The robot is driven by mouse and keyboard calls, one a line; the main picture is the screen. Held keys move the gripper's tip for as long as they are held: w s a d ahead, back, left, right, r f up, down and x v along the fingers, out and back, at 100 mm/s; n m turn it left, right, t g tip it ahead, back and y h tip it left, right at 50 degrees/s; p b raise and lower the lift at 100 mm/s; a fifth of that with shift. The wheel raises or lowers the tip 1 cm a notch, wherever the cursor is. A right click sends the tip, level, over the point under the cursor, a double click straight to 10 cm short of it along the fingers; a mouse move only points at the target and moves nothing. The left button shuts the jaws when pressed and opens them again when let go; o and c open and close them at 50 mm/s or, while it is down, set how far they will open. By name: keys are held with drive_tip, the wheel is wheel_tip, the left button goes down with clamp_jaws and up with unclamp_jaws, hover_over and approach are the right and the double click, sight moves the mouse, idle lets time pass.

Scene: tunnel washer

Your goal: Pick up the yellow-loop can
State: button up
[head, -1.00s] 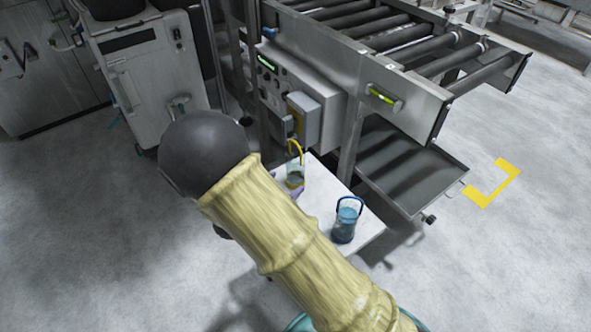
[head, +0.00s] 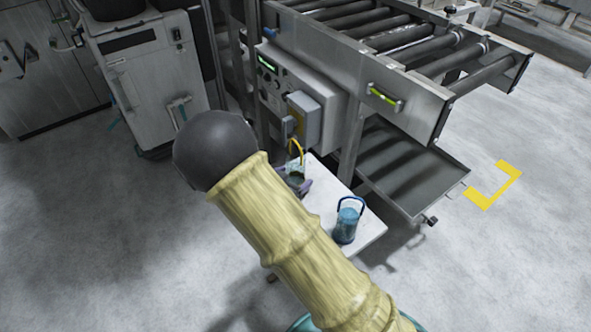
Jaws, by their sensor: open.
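The yellow-loop can (head: 296,178) stands on a small white table (head: 318,209). Its yellow loop rises above it, and its lower part is partly hidden. My gripper (head: 303,187) shows only as small purple-grey finger parts at the can's lower right, beside or around it. It is open; I cannot tell whether it touches the can. My arm hides the rest of the gripper. A second can with a dark blue loop (head: 346,225) and bluish contents stands nearer, to the right on the same table.
A steel roller conveyor (head: 400,95) with a control box (head: 300,100) stands just behind the table. A low dark tray (head: 410,165) juts out at the right. A white cabinet (head: 150,85) stands at the back left. The floor at left is clear.

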sight(292, 152)
drive_tip(key=c, duration=1.1)
drive_tip(key=shift+r, duration=0.1)
wheel_tip(292, 152, up, 10)
drive_tip(key=p, duration=0.2)
drive_tip(key=shift+p, duration=0.35)
